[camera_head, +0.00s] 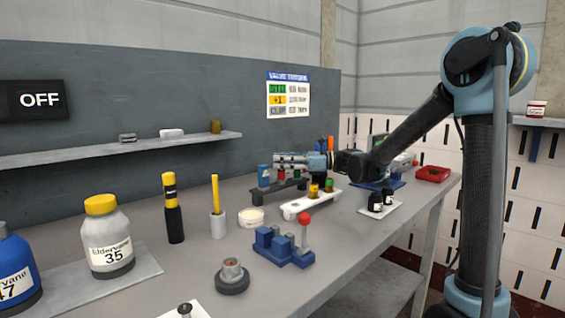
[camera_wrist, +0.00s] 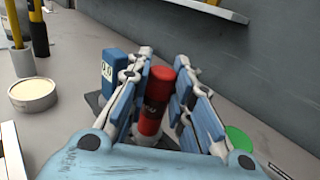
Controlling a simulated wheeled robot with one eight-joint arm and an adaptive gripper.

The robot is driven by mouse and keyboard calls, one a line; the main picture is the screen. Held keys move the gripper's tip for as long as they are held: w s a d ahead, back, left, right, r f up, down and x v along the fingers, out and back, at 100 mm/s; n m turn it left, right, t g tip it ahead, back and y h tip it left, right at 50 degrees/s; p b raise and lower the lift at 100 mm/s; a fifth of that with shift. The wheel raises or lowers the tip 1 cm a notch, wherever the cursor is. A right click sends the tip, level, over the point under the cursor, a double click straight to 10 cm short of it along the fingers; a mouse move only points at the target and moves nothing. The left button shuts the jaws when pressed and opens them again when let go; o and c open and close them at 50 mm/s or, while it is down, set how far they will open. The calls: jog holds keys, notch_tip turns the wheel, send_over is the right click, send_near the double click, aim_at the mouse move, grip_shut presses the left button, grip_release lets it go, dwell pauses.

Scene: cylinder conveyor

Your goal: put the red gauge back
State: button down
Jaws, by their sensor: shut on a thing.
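The red gauge (camera_wrist: 151,105) is a red cylinder with small dark lettering, upright between the fingers of my gripper (camera_wrist: 162,85) in the wrist view. The fingers are closed around it. In the head view, my gripper (camera_head: 292,161) is over a dark rack (camera_head: 278,192), and the red gauge (camera_head: 282,175) shows just below the fingers. A blue gauge with a white label (camera_head: 263,175) stands beside it on the left; it also shows in the wrist view (camera_wrist: 113,72). I cannot tell whether the red gauge's lower end touches the rack.
A white rack (camera_head: 310,203) with yellow- and green-topped pieces is just in front. A blue block fixture with a red knob (camera_head: 304,218), a round cream tub (camera_head: 251,217) and a cup with a yellow stick (camera_head: 217,222) stand nearby. A shelf (camera_head: 110,149) runs along the back wall.

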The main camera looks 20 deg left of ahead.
jog(key=shift+f, duration=0.6)
jog(key=c, duration=1.3)
grip_release()
jog(key=shift+c, duration=0.2)
jog(key=shift+r, duration=0.1)
jog(key=shift+s+r, duration=0.1)
jog(key=shift+r, duration=2.85)
